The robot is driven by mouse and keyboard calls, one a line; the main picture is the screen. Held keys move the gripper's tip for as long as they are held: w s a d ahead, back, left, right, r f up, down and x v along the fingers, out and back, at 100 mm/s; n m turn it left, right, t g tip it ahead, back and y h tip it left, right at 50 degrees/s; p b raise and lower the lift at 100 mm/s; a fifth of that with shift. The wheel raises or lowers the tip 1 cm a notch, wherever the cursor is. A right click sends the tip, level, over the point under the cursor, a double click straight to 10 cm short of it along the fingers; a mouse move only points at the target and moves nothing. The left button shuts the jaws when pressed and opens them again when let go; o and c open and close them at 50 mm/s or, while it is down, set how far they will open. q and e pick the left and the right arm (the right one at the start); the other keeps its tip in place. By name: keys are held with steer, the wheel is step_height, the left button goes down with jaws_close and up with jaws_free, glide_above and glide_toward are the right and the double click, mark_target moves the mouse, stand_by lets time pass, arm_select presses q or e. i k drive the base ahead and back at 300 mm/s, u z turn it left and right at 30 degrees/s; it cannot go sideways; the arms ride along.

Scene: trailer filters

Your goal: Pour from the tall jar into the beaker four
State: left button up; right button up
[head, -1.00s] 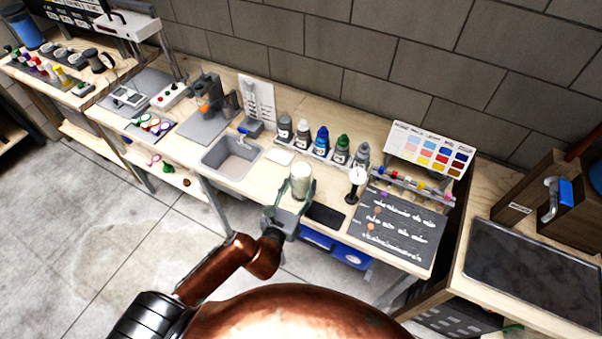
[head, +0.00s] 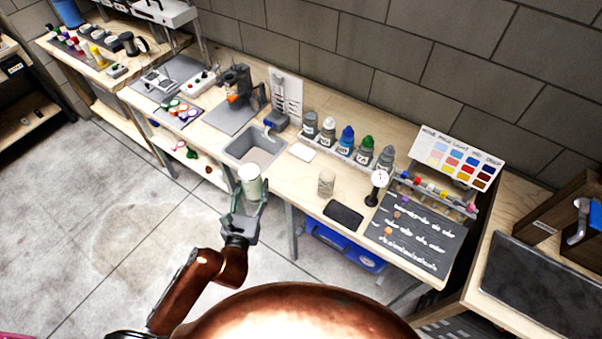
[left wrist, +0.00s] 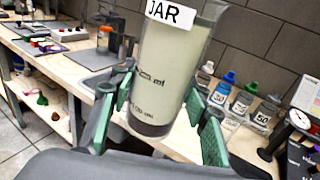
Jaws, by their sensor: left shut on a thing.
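The tall jar (head: 250,187) is a clear cylinder with pale contents. The left wrist view shows its JAR label (left wrist: 170,13) and dark base. My left gripper (head: 244,207) is shut around it, with green-padded fingers on both sides. It holds the jar roughly upright in front of the sink, at the bench's front edge. A small beige beaker (head: 326,183) stands on the bench to the right of the jar, apart from it. Its marking is too small to read, so I cannot tell whether it is beaker four. My right gripper is not in view.
Behind are a sink (head: 273,146), a white pad (head: 301,151) and a row of capped bottles (head: 346,141). Bare wood surrounds the beaker.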

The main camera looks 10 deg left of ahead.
mark_target(326, 178)
steer(key=u, duration=1.8)
steer(key=k, duration=0.55)
steer(key=z, duration=1.5)
steer(key=i, duration=0.5)
